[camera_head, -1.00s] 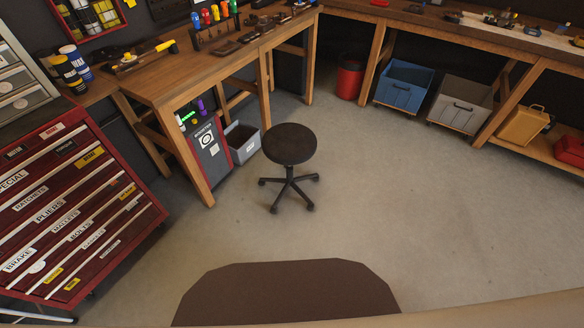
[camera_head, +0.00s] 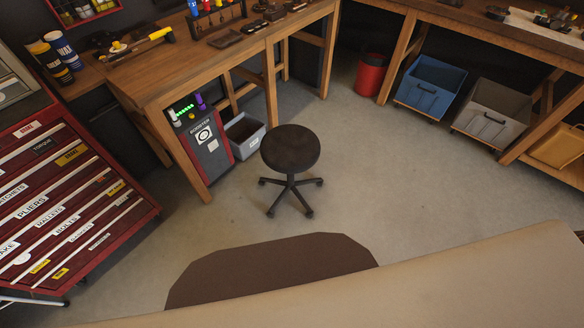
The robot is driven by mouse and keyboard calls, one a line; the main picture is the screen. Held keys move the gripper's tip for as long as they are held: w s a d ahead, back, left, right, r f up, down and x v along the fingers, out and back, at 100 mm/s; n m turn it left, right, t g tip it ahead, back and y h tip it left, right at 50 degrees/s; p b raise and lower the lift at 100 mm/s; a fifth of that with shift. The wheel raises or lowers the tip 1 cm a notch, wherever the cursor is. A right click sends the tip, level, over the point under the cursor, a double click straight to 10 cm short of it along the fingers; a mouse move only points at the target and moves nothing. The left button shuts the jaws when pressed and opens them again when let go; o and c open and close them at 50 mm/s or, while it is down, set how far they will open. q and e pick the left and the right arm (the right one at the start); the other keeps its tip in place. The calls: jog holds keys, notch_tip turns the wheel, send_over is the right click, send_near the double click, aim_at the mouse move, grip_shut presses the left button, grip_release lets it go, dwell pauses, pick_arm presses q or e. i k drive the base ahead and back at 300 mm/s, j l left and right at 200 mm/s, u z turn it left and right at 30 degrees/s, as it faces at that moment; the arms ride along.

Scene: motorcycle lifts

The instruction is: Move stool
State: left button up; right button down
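A stool (camera_head: 290,149) with a round dark seat and a black wheeled base stands upright on the grey floor, near the middle of the head view. It is apart from the workbench behind and to its left. Neither of my grippers shows in the head view, so their state is hidden.
A wooden workbench (camera_head: 170,84) and a red tool cabinet (camera_head: 70,205) stand at left. A grey bin (camera_head: 244,135), red bin (camera_head: 370,74), blue crate (camera_head: 428,85) and grey crate (camera_head: 490,112) line the back. A beige surface (camera_head: 440,285) crosses the lower right. Floor right of the stool is clear.

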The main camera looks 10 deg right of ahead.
aim_at(290, 150)
jog(key=i+l+u, duration=0.5)
jog(key=l, duration=0.4)
jog(key=i+l+u, duration=0.1)
jog(key=l+u, duration=0.4)
jog(key=l, duration=0.4)
jog(key=l+u, duration=0.5)
jog(key=l, duration=0.5)
jog(key=k+l+u, duration=0.15)
jog(key=l+u, duration=0.3)
jog(key=l, duration=0.6)
